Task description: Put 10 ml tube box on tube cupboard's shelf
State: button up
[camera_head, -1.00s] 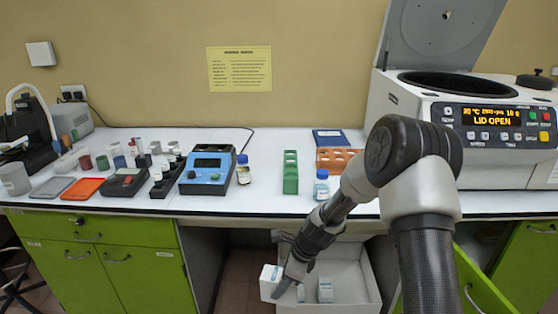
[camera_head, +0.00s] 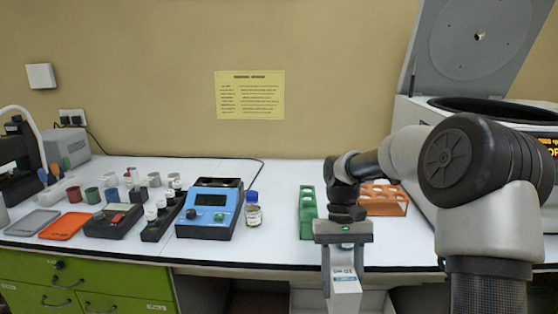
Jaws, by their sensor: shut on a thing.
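My gripper (camera_head: 343,270) points down in front of the bench's front edge, right of the picture's middle. It is shut on a small white box (camera_head: 347,294) with a blue-marked label, too small to read for certain. The box hangs upright between the fingers, and its lower end is cut off by the picture's bottom edge. The tube cupboard and its shelf cannot be made out in this view.
The white bench top (camera_head: 275,248) carries a blue meter (camera_head: 208,215), a bottle (camera_head: 253,212), a green rack (camera_head: 307,212) and an orange rack (camera_head: 384,200). A large open-lidded centrifuge (camera_head: 415,112) stands at right. Green drawers (camera_head: 85,280) are at lower left.

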notch_tip(320, 180, up, 14)
jog(key=s+p, duration=0.2)
jog(key=p, duration=1.9)
jog(key=shift+s, duration=0.3)
jog(key=shift+f, duration=0.1)
